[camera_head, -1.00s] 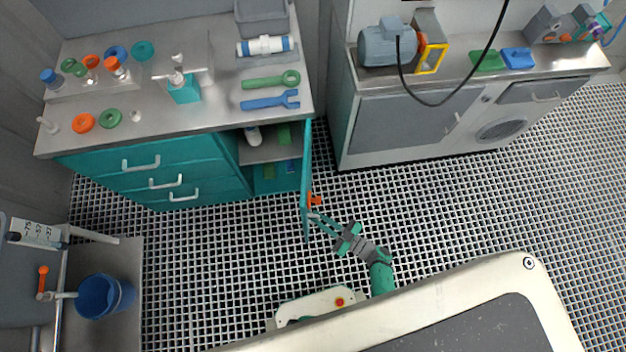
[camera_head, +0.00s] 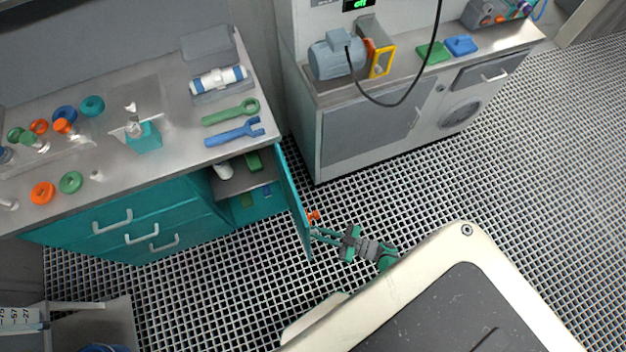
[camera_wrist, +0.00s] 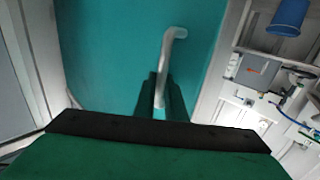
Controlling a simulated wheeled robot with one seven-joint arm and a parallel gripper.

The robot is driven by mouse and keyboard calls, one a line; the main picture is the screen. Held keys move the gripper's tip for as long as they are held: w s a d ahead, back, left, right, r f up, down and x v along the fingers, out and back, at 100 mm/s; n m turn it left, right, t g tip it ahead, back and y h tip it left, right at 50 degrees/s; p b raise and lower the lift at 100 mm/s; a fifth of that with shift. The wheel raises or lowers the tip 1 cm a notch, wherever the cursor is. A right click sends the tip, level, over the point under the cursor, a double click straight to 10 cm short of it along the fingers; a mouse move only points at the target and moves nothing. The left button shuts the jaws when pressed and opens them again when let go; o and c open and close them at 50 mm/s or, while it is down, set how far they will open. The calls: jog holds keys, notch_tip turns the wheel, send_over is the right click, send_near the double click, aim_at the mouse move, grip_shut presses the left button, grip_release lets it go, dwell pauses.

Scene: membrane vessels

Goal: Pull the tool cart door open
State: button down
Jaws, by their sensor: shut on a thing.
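The teal tool cart (camera_head: 75,236) stands at the left in the head view, with drawers and an opened compartment. Its teal door (camera_head: 291,197) stands swung out, seen nearly edge-on, so the shelves inside show. My gripper (camera_head: 317,233) is at the door's outer side near its free edge. In the wrist view, the teal door face (camera_wrist: 110,50) fills the middle. A pale bent handle (camera_wrist: 170,60) stands on it, and my gripper's fingers (camera_wrist: 160,96) are shut on the handle's lower part.
A grey bench (camera_head: 360,125) with a motor (camera_head: 337,55) stands right of the cart. Open grating floor (camera_head: 420,185) lies between it and my base. A white bottle (camera_head: 223,171) and green items are inside the compartment. A blue bucket (camera_head: 105,349) is at the lower left.

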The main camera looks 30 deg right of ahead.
jog(key=shift+w+r, duration=0.2)
jog(key=shift+w, duration=0.2)
jog(key=c, duration=1.8)
grip_release()
jog(key=shift+s, duration=0.15)
jog(key=shift+s+f, duration=0.1)
jog(key=shift+s, duration=0.1)
jog(key=v, duration=1)
jog(key=shift+s+d, duration=0.25)
jog(key=shift+d, duration=0.05)
